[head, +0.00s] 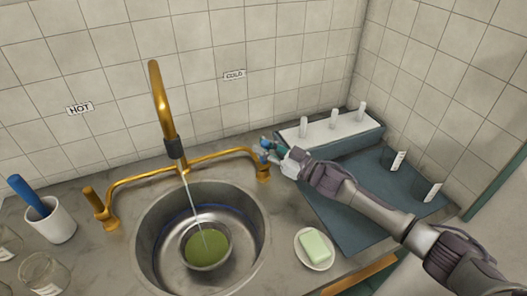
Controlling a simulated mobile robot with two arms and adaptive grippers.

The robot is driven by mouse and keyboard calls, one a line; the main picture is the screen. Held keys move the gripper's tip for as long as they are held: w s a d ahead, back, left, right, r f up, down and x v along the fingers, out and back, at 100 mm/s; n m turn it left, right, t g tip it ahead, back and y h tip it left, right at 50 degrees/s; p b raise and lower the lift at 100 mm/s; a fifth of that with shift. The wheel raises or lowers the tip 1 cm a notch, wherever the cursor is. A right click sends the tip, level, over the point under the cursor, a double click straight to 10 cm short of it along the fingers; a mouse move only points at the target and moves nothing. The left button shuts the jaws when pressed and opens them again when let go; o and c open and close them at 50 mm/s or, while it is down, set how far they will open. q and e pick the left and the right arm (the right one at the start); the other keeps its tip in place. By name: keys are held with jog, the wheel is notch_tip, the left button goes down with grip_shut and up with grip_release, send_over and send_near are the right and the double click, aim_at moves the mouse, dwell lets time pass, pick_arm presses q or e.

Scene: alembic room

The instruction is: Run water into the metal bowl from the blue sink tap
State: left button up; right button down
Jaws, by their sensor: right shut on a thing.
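The sink has a brass faucet (161,98) with a dark collar at its spout. A thin stream of water (192,200) falls from the spout into the metal bowl (207,270), which stands in the round sink basin (146,255). The inside of the bowl looks green. The blue tap (264,145) is at the right end of the brass pipe, below the COLD label. My right gripper (273,150) reaches in from the right and is shut on the blue tap, partly hiding it. My left gripper is out of view.
The other tap (93,197) is on the left, under the HOT label (80,109). A white cup (50,222) with a blue-handled tool and glass jars (43,272) stand at left. A soap dish (314,262) is right of the basin. A pegged rack (333,135) stands behind.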

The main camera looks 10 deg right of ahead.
jog(key=shift+s+f+n+y+b, duration=0.4)
jog(key=shift+y+b, duration=0.1)
jog(key=shift+b, duration=0.45)
jog(key=shift+s+d+r+t, duration=0.15)
jog(key=shift+r+t, duration=0.1)
jog(key=shift+t, duration=0.05)
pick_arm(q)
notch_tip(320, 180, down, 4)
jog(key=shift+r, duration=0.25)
pick_arm(e)
jog(key=c, duration=0.9)
grip_release()
jog(key=shift+c, duration=0.2)
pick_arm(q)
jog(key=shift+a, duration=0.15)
